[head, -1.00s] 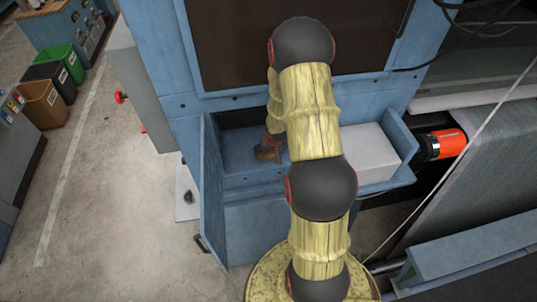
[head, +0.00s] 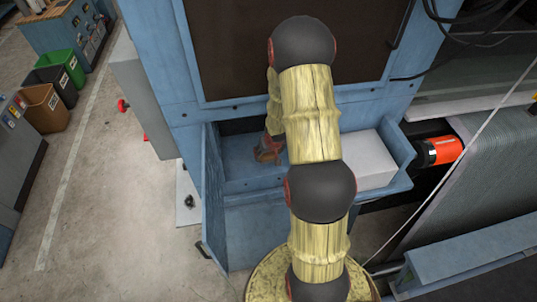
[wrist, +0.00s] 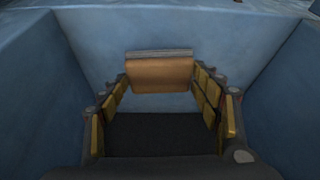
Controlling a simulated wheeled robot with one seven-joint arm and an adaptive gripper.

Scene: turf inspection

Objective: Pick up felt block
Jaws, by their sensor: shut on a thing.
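The felt block (wrist: 159,74) is tan-brown with a grey layer along its top edge. In the wrist view it sits between the fingertips of my gripper (wrist: 161,86), which is shut on it. Blue walls surround it, and a dark strip lies below it between the fingers. In the head view my gripper (head: 268,150) is inside the blue open-topped bin (head: 234,172), partly hidden behind my arm. I cannot make out the block clearly there, nor whether it touches the bin floor.
A pale grey box (head: 364,163) fills the bin's right side. A blue panel (head: 213,190) stands at the bin's left. An orange-and-black cylinder (head: 440,150) lies right of the bin. Several waste bins (head: 45,103) stand far left, and the floor (head: 110,215) on the left is mostly clear.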

